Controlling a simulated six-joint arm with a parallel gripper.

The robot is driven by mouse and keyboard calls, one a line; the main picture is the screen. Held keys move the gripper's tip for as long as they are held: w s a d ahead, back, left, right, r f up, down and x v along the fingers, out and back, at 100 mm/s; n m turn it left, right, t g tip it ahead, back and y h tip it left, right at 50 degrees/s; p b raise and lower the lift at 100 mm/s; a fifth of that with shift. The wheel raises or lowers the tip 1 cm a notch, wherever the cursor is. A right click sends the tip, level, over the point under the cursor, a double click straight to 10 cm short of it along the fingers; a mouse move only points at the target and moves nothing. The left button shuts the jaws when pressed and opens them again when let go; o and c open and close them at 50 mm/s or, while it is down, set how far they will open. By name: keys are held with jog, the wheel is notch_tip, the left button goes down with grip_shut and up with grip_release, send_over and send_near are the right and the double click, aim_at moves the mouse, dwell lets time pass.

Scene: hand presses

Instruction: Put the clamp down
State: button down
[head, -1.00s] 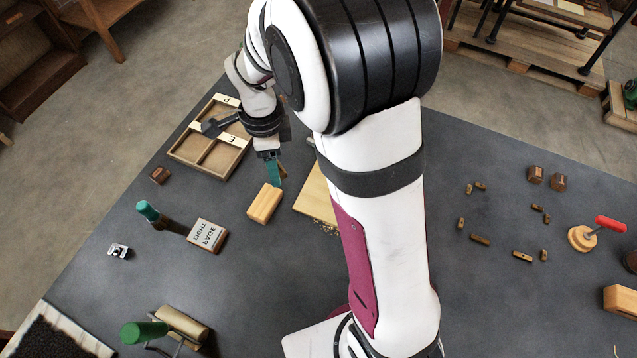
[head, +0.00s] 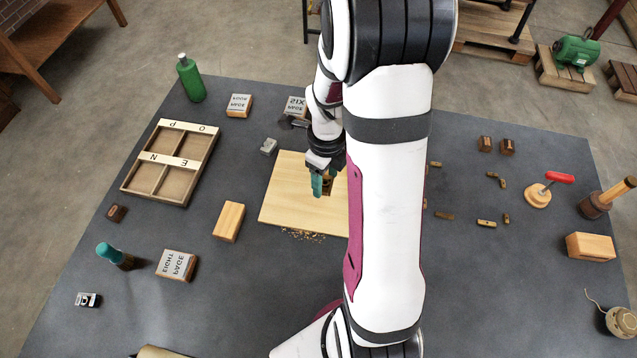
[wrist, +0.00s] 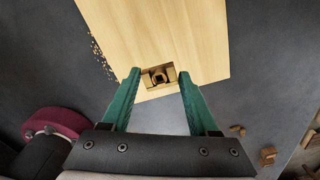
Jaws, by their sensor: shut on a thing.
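The clamp (wrist: 158,77) is a small brown wooden piece with a dark square opening in its top, seen in the wrist view. My gripper (wrist: 157,80) is shut on it, with a green finger on either side. In the head view, my gripper (head: 320,190) is over a pale wooden board (head: 288,196), and a bit of the clamp shows by the fingers. In the wrist view the clamp is over the board's near end (wrist: 150,35). I cannot tell whether it touches the board. My arm hides the board's right part in the head view.
A sorting tray (head: 127,178) and a wooden block (head: 228,221) are left of the board. Labelled blocks (head: 239,104) and a green bottle (head: 190,80) stand behind. Small pieces (head: 487,223) and a red-handled tool (head: 540,190) are right.

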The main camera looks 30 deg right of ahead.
jog(key=f, duration=0.3)
jog(key=w+f, duration=0.1)
jog(key=shift+a+f, duration=0.35)
jog(key=shift+c, duration=0.8)
grip_release()
jog(key=shift+f, duration=0.1)
